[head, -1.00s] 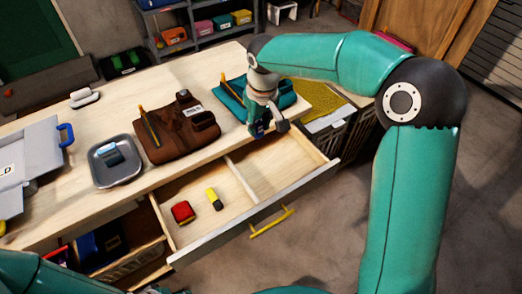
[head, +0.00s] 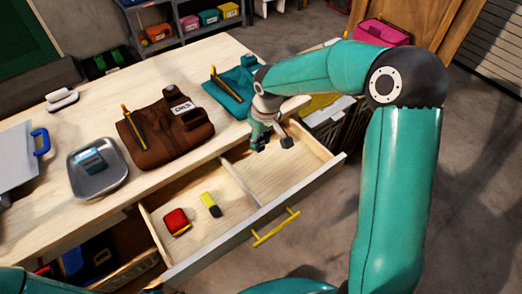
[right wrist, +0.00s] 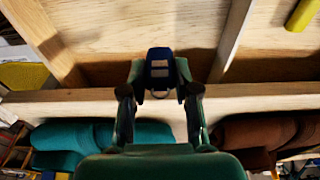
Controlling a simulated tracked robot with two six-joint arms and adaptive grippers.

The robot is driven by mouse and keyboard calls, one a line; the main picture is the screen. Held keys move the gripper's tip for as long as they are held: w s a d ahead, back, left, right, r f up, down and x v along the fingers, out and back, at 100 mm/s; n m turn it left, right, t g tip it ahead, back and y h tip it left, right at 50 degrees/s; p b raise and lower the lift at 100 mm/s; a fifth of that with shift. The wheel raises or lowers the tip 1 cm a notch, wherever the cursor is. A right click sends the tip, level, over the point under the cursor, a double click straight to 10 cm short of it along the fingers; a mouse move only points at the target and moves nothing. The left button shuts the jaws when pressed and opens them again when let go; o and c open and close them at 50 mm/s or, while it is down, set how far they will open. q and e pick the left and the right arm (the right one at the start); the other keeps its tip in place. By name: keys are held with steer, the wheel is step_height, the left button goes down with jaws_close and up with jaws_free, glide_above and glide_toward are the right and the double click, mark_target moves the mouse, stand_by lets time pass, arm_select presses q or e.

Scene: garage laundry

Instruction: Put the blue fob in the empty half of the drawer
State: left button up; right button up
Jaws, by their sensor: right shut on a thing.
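The blue fob (right wrist: 158,58) is between the fingertips of my right gripper (right wrist: 158,76), which is shut on it. In the head view my right gripper (head: 273,142) points down over the back of the drawer's empty right half (head: 268,178), close to the table edge. The drawer (head: 215,247) is pulled open, with a wooden divider (head: 242,184) across it. In the right wrist view the fob appears beside the divider (right wrist: 234,38), apart from it. I cannot tell its height above the drawer floor. My left gripper is out of view.
The left half holds a red item (head: 176,220) and a yellow-and-black item (head: 210,204). A crate (head: 328,122) stands right of the table.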

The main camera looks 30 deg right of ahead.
mark_target(261, 151)
steer(key=shift+f, duration=2.8)
steer(key=o, duration=0.9)
steer(key=shift+f, duration=0.1)
steer(key=shift+o, duration=0.2)
step_height(261, 151, up, 12)
steer(key=s, duration=0.1)
steer(key=shift+s, duration=0.4)
steer(key=shift+d, duration=0.1)
